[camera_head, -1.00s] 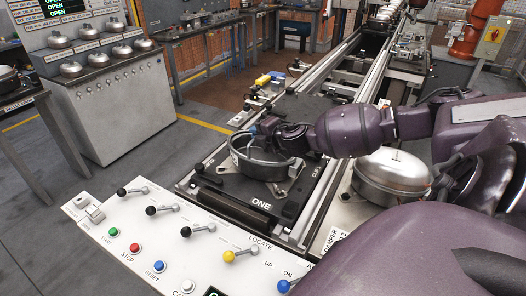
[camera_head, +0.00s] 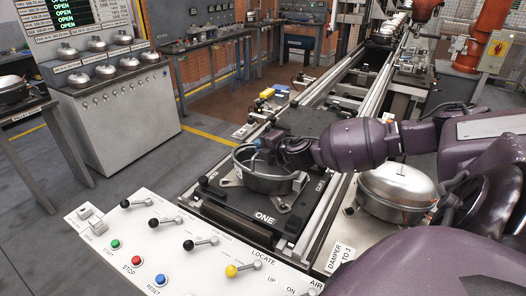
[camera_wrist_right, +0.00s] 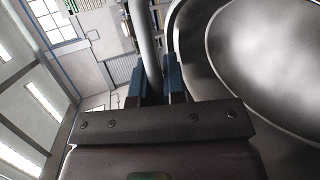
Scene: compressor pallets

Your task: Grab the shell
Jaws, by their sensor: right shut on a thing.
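The shell, an open round grey metal bowl (camera_head: 268,181), sits on the black pallet marked ONE (camera_head: 235,203), with bracket feet at its base. My right gripper (camera_head: 259,146) reaches in from the right over its far rim. In the right wrist view, the two blue fingers of my right gripper (camera_wrist_right: 154,84) close on a grey upright strip, which looks like the shell's wall. The wide round metal surface (camera_wrist_right: 268,60) fills the right of that view. The exact contact is partly hidden by the gripper. My left gripper is not in view.
A closed silver dome (camera_head: 398,188) stands right of the pallet, under my right arm. The control panel (camera_head: 190,262) with levers and buttons lies in front. Conveyor rails (camera_head: 352,105) run away behind the pallet. A grey cabinet (camera_head: 115,120) carrying several domes stands at the left.

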